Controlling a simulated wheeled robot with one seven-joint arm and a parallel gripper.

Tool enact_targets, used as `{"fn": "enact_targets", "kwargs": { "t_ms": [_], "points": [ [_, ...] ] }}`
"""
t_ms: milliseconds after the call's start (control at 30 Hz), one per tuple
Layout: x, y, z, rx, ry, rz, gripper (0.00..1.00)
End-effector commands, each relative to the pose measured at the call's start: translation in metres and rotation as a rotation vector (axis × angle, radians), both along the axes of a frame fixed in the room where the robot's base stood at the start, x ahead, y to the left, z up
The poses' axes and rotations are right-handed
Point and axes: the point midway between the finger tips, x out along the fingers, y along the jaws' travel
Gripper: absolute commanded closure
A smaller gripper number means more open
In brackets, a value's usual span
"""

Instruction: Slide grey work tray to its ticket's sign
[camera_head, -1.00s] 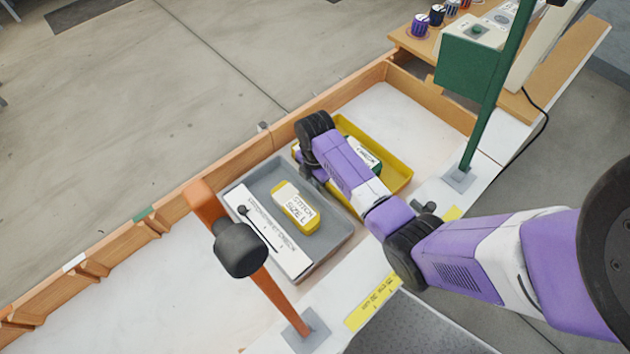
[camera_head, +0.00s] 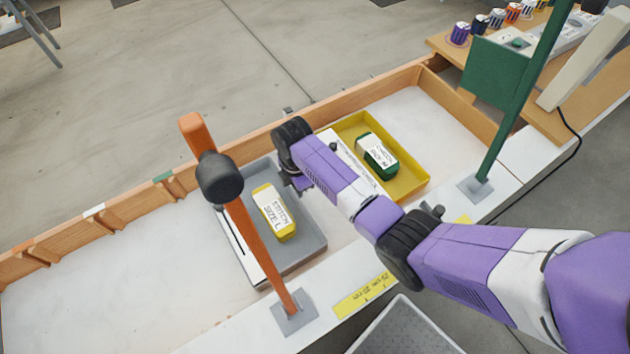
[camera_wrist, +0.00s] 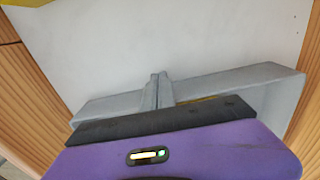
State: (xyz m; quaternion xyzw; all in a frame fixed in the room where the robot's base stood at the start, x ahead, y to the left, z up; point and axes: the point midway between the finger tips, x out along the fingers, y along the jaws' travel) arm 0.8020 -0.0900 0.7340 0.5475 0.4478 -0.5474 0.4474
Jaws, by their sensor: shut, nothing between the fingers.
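The grey work tray (camera_head: 312,248) lies flat on the white bench, partly behind an orange post. In it are a yellow block (camera_head: 274,212) lettered "STITCH SIZE L" and, along its left side, a white ticket strip (camera_head: 240,250), its lettering hidden by the post. My gripper (camera_head: 299,183) is shut and empty at the tray's right wall, low down. In the wrist view its closed fingers (camera_wrist: 158,92) are against or very close to the grey wall (camera_wrist: 255,80); I cannot tell whether they touch.
The orange post (camera_head: 262,250) with a dark round head stands in front. A yellow tray (camera_head: 412,190) with a green block (camera_head: 377,153) lies to the right. A green sign (camera_head: 497,72) stands further right. A wooden rail (camera_head: 345,112) borders the back. The bench is clear left of the post.

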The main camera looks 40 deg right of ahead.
Motion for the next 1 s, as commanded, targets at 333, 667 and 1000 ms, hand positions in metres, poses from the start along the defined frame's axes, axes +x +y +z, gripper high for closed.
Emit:
{"fn": "enact_targets", "kwargs": {
  "t_ms": [333,667,1000],
  "points": [
    [0.021,0.102,-0.001,-0.001,-0.001,0.008,1.00],
    [0.037,0.181,-0.002,0.000,-0.002,0.004,1.00],
    [0.038,0.190,0.000,0.000,-0.001,0.000,1.00]
  ]
}}
